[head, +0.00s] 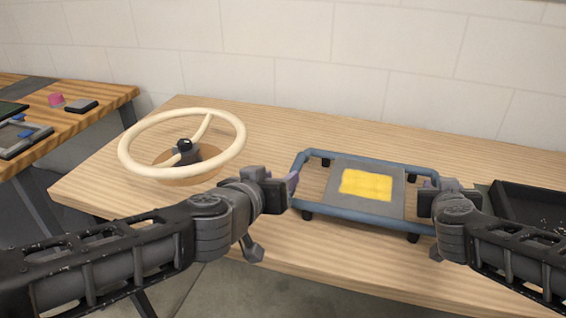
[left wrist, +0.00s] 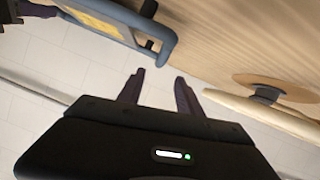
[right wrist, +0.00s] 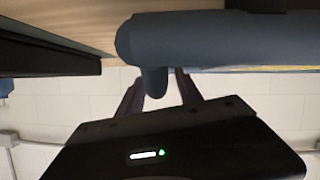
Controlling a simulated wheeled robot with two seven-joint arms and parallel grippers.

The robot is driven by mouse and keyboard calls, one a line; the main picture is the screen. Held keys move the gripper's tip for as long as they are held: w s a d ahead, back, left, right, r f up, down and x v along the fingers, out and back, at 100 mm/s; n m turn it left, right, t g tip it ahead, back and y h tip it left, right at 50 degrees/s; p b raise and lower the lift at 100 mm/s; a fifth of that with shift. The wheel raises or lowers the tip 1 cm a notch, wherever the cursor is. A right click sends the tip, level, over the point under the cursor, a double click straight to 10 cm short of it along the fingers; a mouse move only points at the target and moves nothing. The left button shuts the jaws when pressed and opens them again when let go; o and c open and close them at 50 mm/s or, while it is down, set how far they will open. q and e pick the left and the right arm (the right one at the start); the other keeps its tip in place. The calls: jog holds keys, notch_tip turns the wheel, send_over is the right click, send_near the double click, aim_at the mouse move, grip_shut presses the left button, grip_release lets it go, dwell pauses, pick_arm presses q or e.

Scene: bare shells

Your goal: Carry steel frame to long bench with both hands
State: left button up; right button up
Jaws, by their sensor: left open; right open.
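The steel frame (head: 345,214), a blue tubular rectangle with a grey plate and yellow patch, stands on short dark feet on a pale wooden bench (head: 290,130). My left gripper (head: 292,183) is open at the frame's left end. In the left wrist view, its fingers (left wrist: 158,88) are apart and empty, with the frame's blue end bar (left wrist: 164,45) beyond them. My right gripper (head: 432,186) is at the frame's right end and hides part of it. In the right wrist view, its open fingers (right wrist: 157,92) have a blue part of the frame (right wrist: 190,38) showing between them.
A cream steering wheel (head: 130,160) on a round base stands left of the frame. A black tray (head: 530,205) lies close on the right. Another wooden table (head: 95,100) at the left holds small parts. A tiled wall (head: 300,50) is behind.

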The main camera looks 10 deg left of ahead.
jog(key=v, duration=1.1)
jog(key=shift+s+r, duration=0.1)
jog(key=shift+s, duration=0.3)
